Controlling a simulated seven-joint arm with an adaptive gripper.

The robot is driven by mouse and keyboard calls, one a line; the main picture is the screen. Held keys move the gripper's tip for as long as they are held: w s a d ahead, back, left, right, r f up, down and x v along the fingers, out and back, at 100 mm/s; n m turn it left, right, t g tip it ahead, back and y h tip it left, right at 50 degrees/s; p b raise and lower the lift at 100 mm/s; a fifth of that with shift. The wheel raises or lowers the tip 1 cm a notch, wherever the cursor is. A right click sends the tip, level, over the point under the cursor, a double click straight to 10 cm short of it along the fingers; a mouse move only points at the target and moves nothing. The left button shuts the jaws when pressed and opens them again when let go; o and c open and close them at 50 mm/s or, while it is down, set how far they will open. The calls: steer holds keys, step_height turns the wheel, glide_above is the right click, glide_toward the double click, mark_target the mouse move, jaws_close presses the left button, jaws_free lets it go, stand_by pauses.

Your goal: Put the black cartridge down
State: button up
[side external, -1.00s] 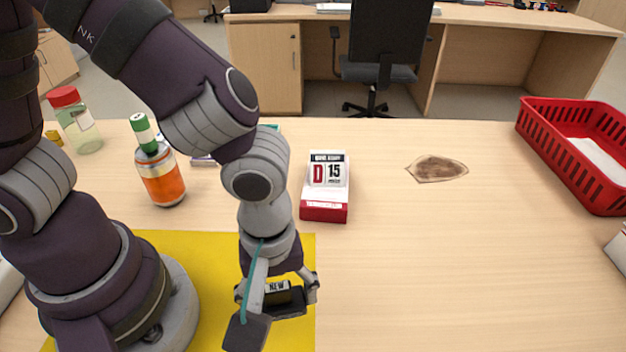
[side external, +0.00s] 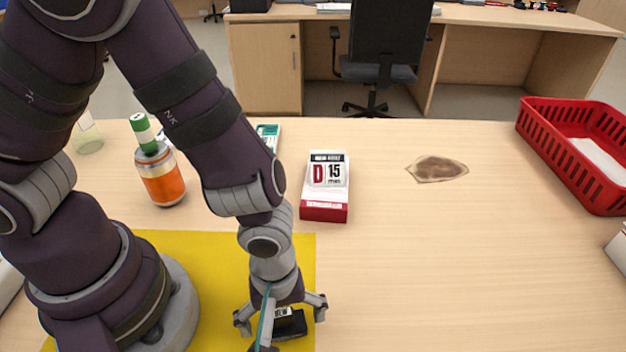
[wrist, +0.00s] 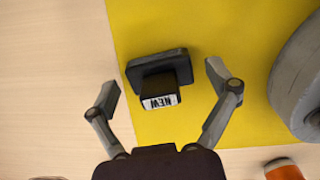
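The black cartridge (side external: 290,326), with a white "NEW" label, is on the yellow mat (side external: 213,262) near the mat's right edge, partly hidden by my gripper. The wrist view shows the cartridge (wrist: 157,64) whole, with its wider end away from me and the label facing me. My gripper (side external: 280,318) is low over it, pointing down. In the wrist view my gripper (wrist: 164,87) is open, one finger on each side of the cartridge, with visible gaps to both.
A red and white desk calendar (side external: 325,188) stands just beyond the mat. An orange jar (side external: 162,183) with a green-topped item on it stands at the left. A red basket (side external: 575,150) is at the far right.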

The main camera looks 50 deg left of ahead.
steer(key=shift+r, duration=0.1)
steer(key=w+a+r+m+t, duration=0.1)
steer(key=a+r, duration=0.3)
steer(key=r, duration=0.4)
steer(key=w+a+r+m+t, duration=0.1)
steer(key=w+a+r+m, duration=0.1)
steer(key=r, duration=0.6)
steer(key=shift+w+a+r+m+t+h, duration=0.35)
steer(key=shift+a+m, duration=0.5)
steer(key=shift+m, duration=0.35)
steer(key=a+r+m+t, duration=0.1)
steer(key=a, duration=0.1)
steer(key=a+r+m, duration=0.1)
steer(key=a+m, duration=0.1)
steer(key=s+a+r+m+t, duration=0.1)
steer(key=a+m, duration=0.1)
steer(key=shift+r+t, duration=0.3)
steer(key=shift+t, duration=0.05)
steer(key=shift+s+a+r+m, duration=0.1)
steer(key=shift+s+a+m, duration=0.1)
steer(key=shift+m, duration=0.3)
steer(key=shift+c, duration=2.3)
